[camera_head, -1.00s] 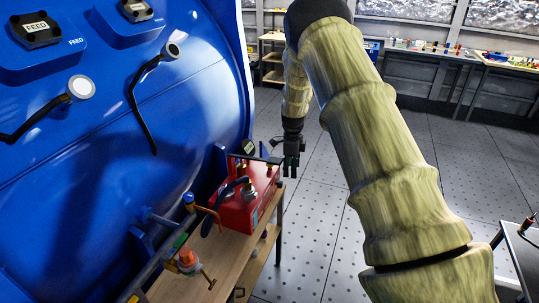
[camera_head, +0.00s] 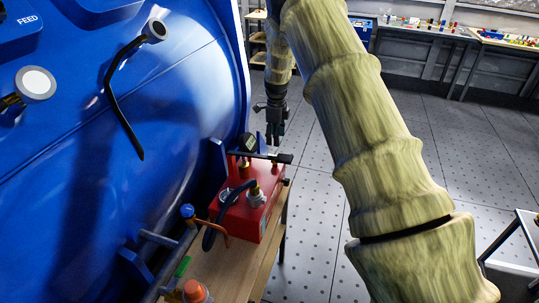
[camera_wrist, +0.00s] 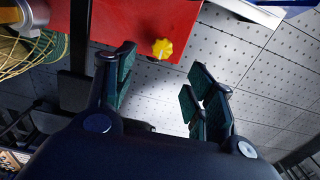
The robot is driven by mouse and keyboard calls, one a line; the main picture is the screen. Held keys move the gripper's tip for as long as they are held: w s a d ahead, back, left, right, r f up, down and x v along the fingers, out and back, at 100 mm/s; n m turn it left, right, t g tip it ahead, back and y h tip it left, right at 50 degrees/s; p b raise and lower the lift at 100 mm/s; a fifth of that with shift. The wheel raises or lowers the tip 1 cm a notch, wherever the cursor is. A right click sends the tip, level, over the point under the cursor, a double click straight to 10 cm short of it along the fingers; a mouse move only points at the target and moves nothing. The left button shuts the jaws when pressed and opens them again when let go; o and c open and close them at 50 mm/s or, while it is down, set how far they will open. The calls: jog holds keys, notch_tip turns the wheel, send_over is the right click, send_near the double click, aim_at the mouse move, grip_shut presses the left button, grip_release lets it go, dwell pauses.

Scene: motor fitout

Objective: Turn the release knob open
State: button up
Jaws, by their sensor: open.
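A small yellow star-shaped knob (camera_wrist: 162,48) sits on a red box (camera_wrist: 140,18) in the wrist view, and it is likely the release knob. It lies just beyond the tips of my gripper (camera_wrist: 160,88), between the two finger sides, with no contact visible. The fingers are spread apart and empty. In the head view the red box (camera_head: 238,217) stands on a wooden bench, and my gripper (camera_head: 273,138) hangs beyond its far end. The yellow knob cannot be made out in the head view.
A large blue tank (camera_head: 190,110) with black-handled fittings rises beside the bench (camera_head: 222,274). A dark lever (camera_head: 270,156) and a black hose (camera_head: 210,236) are on the box. Perforated floor (camera_head: 320,215) is open to the right. Worktables (camera_head: 430,32) line the back.

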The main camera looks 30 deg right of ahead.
jog(key=f, duration=0.1)
jog(key=f+p, duration=0.2)
jog(key=f, duration=0.1)
jog(key=shift+s+d, duration=0.25)
jog(key=shift+s, duration=0.1)
jog(key=f, duration=0.1)
jog(key=w+f+p, duration=0.1)
jog(key=f, duration=0.2)
jog(key=shift+w+f, duration=0.25)
jog(key=shift+f+p, duration=0.35)
jog(key=shift+s+f, duration=0.35)
jog(key=shift+s, duration=0.05)
jog(key=shift+w+a+f, duration=0.1)
jog(key=shift+w+f, duration=0.15)
jog(key=shift+f, duration=0.25)
jog(key=shift+s+r, duration=0.1)
jog(key=shift+c, duration=1.3)
jog(key=c, duration=0.8)
